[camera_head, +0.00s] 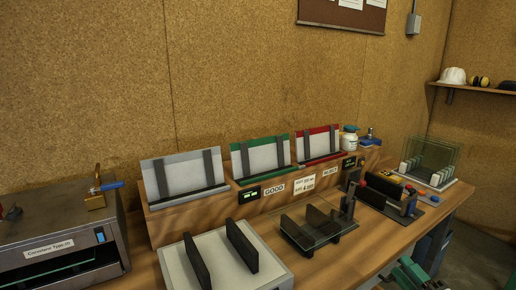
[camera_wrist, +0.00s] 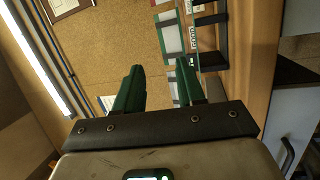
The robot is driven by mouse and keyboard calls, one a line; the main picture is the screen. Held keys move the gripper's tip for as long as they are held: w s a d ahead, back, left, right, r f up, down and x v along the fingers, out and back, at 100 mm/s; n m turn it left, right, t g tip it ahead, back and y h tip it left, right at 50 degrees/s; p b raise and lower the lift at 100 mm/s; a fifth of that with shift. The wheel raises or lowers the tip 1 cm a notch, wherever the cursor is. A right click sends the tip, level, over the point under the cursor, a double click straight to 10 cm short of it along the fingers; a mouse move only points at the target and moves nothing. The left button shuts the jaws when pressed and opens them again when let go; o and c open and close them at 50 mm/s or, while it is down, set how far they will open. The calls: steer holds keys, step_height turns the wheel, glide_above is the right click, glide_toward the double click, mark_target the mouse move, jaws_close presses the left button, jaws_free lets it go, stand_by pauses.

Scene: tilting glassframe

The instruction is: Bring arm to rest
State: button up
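My gripper (camera_wrist: 158,72) shows in the wrist view with its two green fingers spread apart. Nothing is visible between them, only the cork wall and part of the bench beyond. In the wrist view the bench and its boards appear turned on their side. In the head view, green parts that look like my gripper (camera_head: 408,274) show at the bottom right, by the bench's front edge, partly cut off by the frame. I cannot tell its exact distance from the bench.
On the wooden bench (camera_head: 358,262) stand a grey machine (camera_head: 50,242), a white block with black uprights (camera_head: 178,268), a glass plate in a dark cradle (camera_head: 318,224), white, green and red-edged boards (camera_head: 262,157), a red-buttoned device (camera_head: 385,190) and a glass rack (camera_head: 432,160).

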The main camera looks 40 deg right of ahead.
steer(key=w+a+f+m+g, duration=0.7)
steer(key=a+f+m+g, duration=0.45)
steer(key=m, duration=0.35)
steer(key=s+a+f+n+g+y, duration=0.1)
steer(key=s+a+f+g+y, duration=0.1)
steer(key=a, duration=0.5)
steer(key=s+a+f+n+g+y, duration=0.1)
steer(key=s+a+f+y, duration=0.1)
steer(key=a, duration=0.5)
steer(key=s+a+f+n+g+y, duration=0.1)
steer(key=s+a+f+g+y, duration=0.1)
steer(key=a, duration=0.5)
steer(key=s+y, duration=0.1)
steer(key=y, duration=0.1)
steer(key=shift+s+a+g+y, duration=0.2)
steer(key=shift+s+g+y, duration=0.1)
steer(key=shift+s+g, duration=0.1)
steer(key=shift+d, duration=0.1)
